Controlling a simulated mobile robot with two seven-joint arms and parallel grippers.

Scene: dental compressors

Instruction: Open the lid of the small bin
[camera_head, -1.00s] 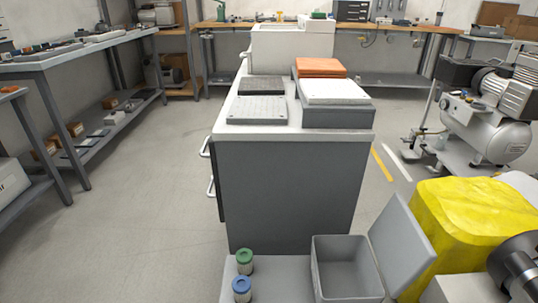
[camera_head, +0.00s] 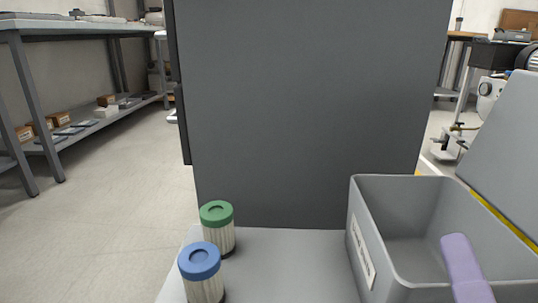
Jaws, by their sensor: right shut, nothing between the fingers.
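The small grey bin (camera_head: 360,240) stands on a light grey surface at the lower right, with a white label on its left side. Its grey lid (camera_head: 505,150) is open, tilted up and back to the right, and the inside of the bin looks empty. My right gripper (camera_head: 456,243) shows as a purple, rounded shape coming up from the bottom edge, in front of the bin's opening. It is shut and empty. Whether it touches the bin I cannot tell. My left gripper is not in view.
A green-capped filter (camera_head: 218,228) and a blue-capped filter (camera_head: 201,272) stand left of the bin. A dark grey cabinet side (camera_head: 310,110) rises behind. A workbench (camera_head: 80,30) with a loaded lower shelf is at the left. The floor between is clear.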

